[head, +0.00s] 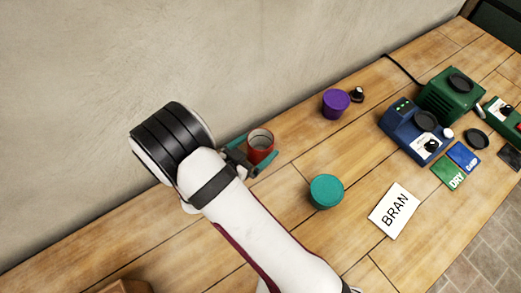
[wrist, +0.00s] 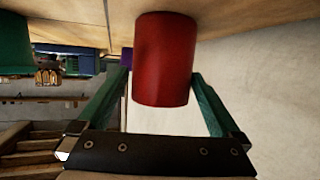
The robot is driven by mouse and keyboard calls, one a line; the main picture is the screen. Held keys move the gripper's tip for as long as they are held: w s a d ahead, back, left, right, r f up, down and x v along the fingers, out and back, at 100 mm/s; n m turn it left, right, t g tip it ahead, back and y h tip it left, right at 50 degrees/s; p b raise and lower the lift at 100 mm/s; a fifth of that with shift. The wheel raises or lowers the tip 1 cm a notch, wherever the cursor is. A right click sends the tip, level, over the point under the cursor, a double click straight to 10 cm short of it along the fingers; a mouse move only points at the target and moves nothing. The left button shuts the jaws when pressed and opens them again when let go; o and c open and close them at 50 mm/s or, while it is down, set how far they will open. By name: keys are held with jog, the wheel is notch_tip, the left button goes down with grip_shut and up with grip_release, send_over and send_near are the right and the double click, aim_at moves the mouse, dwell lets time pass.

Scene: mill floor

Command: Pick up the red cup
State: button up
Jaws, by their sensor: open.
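The red cup (head: 261,141) stands upright on the wooden table near the wall, with its open top showing in the head view. It also fills the upper middle of the wrist view (wrist: 165,60). My gripper (head: 258,151) is open with its green fingers on either side of the cup. In the wrist view, the gripper (wrist: 160,80) has its fingertips close to the cup's left and right sides. I cannot tell whether either finger touches it. My arm hides part of the table in the head view.
A teal round container (head: 326,190) stands to the right of the cup, nearer the front. A purple one (head: 336,103) stands further back. A BRAN card (head: 394,211), a blue machine (head: 412,131) and a green machine (head: 450,97) are further right.

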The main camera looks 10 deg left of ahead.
aim_at(268, 138)
jog(key=x, duration=0.4)
jog(key=shift+w, duration=0.25)
jog(key=shift+r, duration=0.1)
jog(key=c, duration=1.3)
